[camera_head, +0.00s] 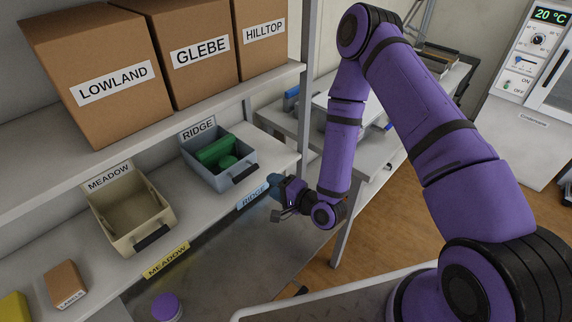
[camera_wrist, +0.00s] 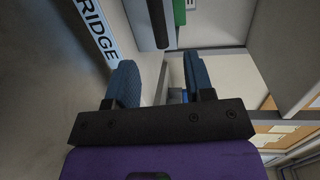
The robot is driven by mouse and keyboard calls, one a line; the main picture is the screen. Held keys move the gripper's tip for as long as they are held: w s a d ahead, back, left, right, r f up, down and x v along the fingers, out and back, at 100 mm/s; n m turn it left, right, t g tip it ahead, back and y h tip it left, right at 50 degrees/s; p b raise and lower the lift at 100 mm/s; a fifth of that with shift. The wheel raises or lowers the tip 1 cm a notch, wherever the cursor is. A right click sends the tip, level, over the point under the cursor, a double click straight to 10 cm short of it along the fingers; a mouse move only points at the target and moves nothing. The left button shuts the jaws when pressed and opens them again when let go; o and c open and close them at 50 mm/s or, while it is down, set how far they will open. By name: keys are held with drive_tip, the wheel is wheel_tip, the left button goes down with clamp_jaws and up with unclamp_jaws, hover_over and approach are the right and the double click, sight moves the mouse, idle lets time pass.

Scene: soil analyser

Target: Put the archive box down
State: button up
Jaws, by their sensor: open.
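Three brown cardboard boxes stand in a row on the upper shelf, labelled LOWLAND (camera_head: 130,120), GLEBE (camera_head: 195,85) and HILLTOP (camera_head: 262,55). On the lower shelf are a grey-blue open box labelled RIDGE (camera_head: 237,181) holding green things, and an empty beige open box labelled MEADOW (camera_head: 122,240). I cannot tell which one is the archive box. My gripper (camera_head: 276,186) is beside the blue RIDGE shelf label, right of and apart from the grey-blue box. In the wrist view its blue fingers (camera_wrist: 160,82) are spread with nothing between them.
The RIDGE shelf label (camera_head: 253,197) and yellow MEADOW label (camera_head: 166,260) mark the lower shelf's front edge. A small LABELS box (camera_head: 65,282) sits at its left. A shelf post stands behind my gripper. A purple-topped object (camera_head: 166,307) is below.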

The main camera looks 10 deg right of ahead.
drive_tip(key=w+d+r+n+g+h, duration=0.15)
drive_tip(key=d+r+n+h, duration=0.4)
drive_tip(key=r, duration=0.85)
drive_tip(key=w+d+r+n+g+h, duration=0.1)
drive_tip(key=d+r+n+g+h, duration=0.15)
drive_tip(key=d+r, duration=0.8)
drive_tip(key=s+d+r+g+h, duration=0.1)
drive_tip(key=s+r, duration=0.5)
drive_tip(key=s, duration=0.3)
drive_tip(key=s+d+r+n+g, duration=0.1)
drive_tip(key=s+d+r, duration=0.1)
drive_tip(key=s+r, duration=0.4)
drive_tip(key=s+d+r+n+g+h, duration=0.1)
drive_tip(key=s+r, duration=0.5)
drive_tip(key=s, duration=0.6)
drive_tip(key=shift+s+d+r+h, duration=0.15)
drive_tip(key=shift+d+r+h, duration=0.05)
drive_tip(key=shift+r+h, duration=0.1)
